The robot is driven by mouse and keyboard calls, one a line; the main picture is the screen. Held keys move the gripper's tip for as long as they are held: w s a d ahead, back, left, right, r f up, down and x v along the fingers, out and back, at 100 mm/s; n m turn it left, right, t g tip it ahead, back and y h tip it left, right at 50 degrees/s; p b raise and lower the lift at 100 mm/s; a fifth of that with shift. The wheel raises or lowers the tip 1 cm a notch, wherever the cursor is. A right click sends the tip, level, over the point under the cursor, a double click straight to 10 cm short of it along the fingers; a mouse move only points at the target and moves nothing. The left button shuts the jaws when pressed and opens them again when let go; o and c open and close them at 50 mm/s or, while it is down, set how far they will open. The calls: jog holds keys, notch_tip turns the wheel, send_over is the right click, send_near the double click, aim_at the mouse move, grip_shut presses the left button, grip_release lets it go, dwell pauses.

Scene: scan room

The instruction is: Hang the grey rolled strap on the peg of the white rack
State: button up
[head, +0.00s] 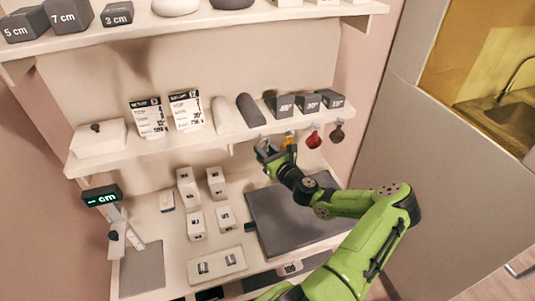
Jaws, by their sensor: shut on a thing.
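My gripper (267,152) is at the front edge of the middle shelf, near its right half. It is shut on a small grey thing, which looks like the grey rolled strap (265,146); the fingers hide much of it. The white rack (235,137) has small pegs under this shelf's front edge. A red strap (313,139) and a grey-brown one (337,133) hang further right. I cannot see clearly whether the held strap touches a peg.
Dark blocks (307,101), two rolls and two printed cards (186,111) stand on the middle shelf. Below are white blocks (197,225), a dark mat (290,222) and a display stand (103,196). My green arm covers the lower right. A grey panel (450,170) stands at the right.

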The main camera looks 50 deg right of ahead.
jog(key=shift+w+d+f, duration=0.1)
jog(key=shift+w+d, duration=0.2)
jog(key=shift+w, duration=0.25)
jog(key=shift+w+d+f, duration=0.1)
jog(key=shift+w+d, duration=0.15)
jog(key=shift+w, duration=0.25)
jog(key=shift+f, duration=0.1)
jog(key=shift+f, duration=0.3)
jog(key=o, duration=1.1)
jog(key=shift+a, duration=0.15)
jog(key=shift+o, duration=0.2)
jog(key=shift+s+r, duration=0.1)
jog(key=shift+r, duration=0.05)
